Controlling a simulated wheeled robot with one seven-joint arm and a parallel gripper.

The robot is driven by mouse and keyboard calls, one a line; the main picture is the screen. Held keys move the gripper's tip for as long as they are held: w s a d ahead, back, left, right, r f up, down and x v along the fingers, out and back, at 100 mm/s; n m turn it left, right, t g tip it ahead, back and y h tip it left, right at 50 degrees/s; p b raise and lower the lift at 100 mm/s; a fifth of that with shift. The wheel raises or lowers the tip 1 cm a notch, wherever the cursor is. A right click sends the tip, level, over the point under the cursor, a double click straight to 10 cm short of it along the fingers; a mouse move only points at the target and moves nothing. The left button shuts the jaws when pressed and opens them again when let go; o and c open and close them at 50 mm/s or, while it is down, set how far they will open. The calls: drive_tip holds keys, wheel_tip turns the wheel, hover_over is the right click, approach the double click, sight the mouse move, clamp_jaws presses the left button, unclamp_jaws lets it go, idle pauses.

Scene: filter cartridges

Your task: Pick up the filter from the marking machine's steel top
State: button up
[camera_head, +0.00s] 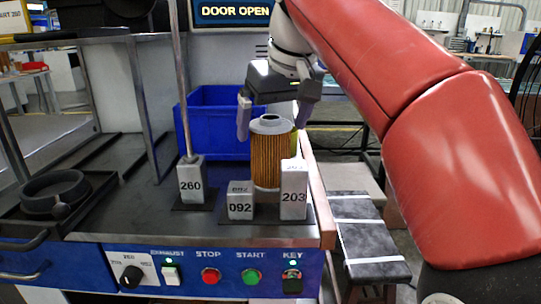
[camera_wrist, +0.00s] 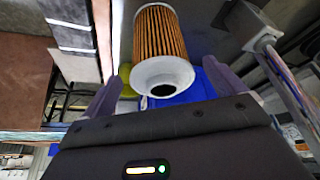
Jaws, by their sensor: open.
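The filter (camera_head: 268,155) is a brown pleated cylinder with a pale grey ring on top. It stands upright on the marking machine's steel top (camera_head: 130,222), behind the white blocks marked 092 (camera_head: 240,204) and 203 (camera_head: 293,195), which hide its lower part. My gripper (camera_head: 272,125) is open just above and around the filter's top end, with one finger on each side. In the wrist view the filter (camera_wrist: 160,45) shows its ring end facing the palm, between the two fingers, with gaps visible and nothing gripped.
A blue bin (camera_head: 215,120) stands behind the filter. A block marked 260 (camera_head: 191,182) with a tall rod rises to the left. A dark ring-shaped fixture (camera_head: 55,190) sits at far left. The front panel (camera_head: 200,275) carries buttons, and a screen (camera_head: 236,12) reads DOOR OPEN.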

drive_tip(key=b+x, duration=0.1)
drive_tip(key=x, duration=0.3)
drive_tip(key=shift+a+f, duration=0.15)
drive_tip(key=shift+f, duration=0.05)
drive_tip(key=shift+c, duration=0.2)
